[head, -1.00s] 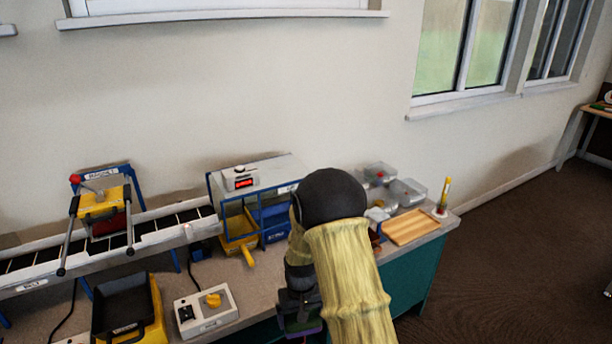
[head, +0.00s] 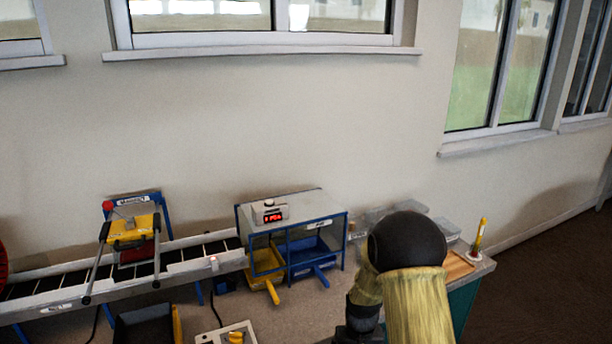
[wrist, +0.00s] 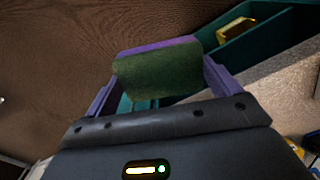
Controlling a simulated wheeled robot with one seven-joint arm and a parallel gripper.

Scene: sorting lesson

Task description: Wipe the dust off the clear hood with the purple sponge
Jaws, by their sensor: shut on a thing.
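The clear hood (head: 318,222) is a blue-framed box with a greyish clear top, standing over the end of the belt in the head view. I cannot make out the dust on it for sure. The purple sponge (wrist: 160,47) shows in the wrist view, with a green face towards the camera and a purple edge. My gripper (wrist: 160,76) is shut on it, one finger at each side. In the head view my arm stands to the right of the hood, and its gripper end is cut off by the lower edge. The sponge is not visible there.
Under the hood are a yellow bin (head: 266,264) and a blue bin (head: 312,254). The magnet unit (head: 133,232) spans the belt (head: 60,286) at left. Clear tubs and a wooden tray (head: 457,266) are partly behind my arm.

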